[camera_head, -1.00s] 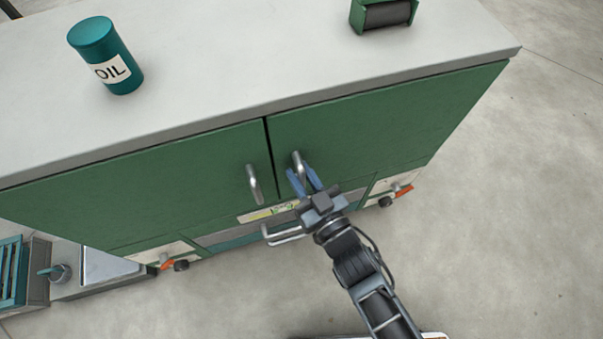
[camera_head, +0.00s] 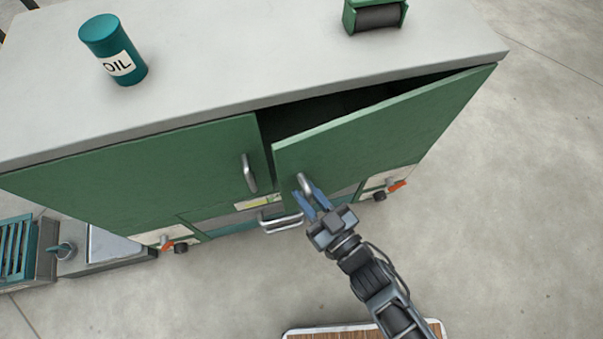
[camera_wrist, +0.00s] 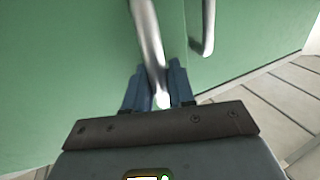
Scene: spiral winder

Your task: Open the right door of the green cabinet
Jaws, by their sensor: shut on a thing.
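The green cabinet has a grey top (camera_head: 240,65). Its right door (camera_head: 385,128) stands partly open, with a dark gap along its top and left edge. Its left door (camera_head: 140,165) is shut and has its own metal handle (camera_head: 249,173). My gripper (camera_head: 311,196) is shut on the right door's metal handle (camera_head: 304,183). In the wrist view the blue fingers (camera_wrist: 161,88) sit on either side of the handle's lower end (camera_wrist: 150,45). The cabinet's inside is dark and cannot be made out.
An oil can (camera_head: 113,50) and a green-framed roller (camera_head: 376,15) stand on the cabinet top. A drawer handle (camera_head: 280,223) juts out below the doors, close to my gripper. Valves with orange handles (camera_head: 397,186) sit lower down. The floor at right is clear.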

